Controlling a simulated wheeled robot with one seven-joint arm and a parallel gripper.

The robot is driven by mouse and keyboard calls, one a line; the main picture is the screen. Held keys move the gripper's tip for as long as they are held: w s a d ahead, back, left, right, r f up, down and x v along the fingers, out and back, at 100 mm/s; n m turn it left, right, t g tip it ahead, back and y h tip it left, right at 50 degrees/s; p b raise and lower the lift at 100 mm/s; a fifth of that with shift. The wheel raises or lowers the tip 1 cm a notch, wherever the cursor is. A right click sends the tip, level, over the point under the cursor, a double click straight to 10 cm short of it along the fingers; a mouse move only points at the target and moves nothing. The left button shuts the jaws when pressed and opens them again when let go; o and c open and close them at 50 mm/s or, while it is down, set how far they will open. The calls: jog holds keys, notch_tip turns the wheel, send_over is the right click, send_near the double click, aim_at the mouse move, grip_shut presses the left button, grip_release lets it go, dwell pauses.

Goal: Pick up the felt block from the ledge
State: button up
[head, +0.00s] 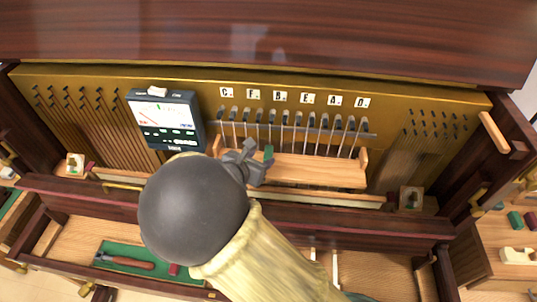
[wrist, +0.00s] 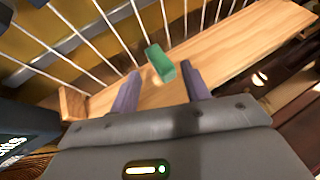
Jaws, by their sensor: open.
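The felt block is a small green block. In the head view the felt block (head: 268,153) stands at the back edge of the wooden ledge (head: 320,172), just right of my gripper (head: 258,163). In the wrist view the felt block (wrist: 159,63) appears just beyond the fingertips and between their lines. My gripper (wrist: 158,82) is open, with its two dark fingers apart and nothing held. The pale ledge (wrist: 245,45) runs under and past the fingers. Part of the ledge is hidden by my arm in the head view.
Piano strings and hammers (head: 300,122) rise close behind the ledge. A tuner with a meter (head: 166,118) stands to the left. The ledge has raised wooden ends, such as the right one (head: 363,160). An open drawer with a green tray (head: 115,250) lies below.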

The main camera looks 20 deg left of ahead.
aim_at(268, 152)
jog(key=p+x, duration=0.1)
jog(key=x, duration=0.4)
jog(key=shift+w+a, duration=0.1)
jog(key=shift+w, duration=0.1)
jog(key=shift+s, duration=0.15)
jog(key=shift+c, duration=0.2)
jog(key=c, duration=1)
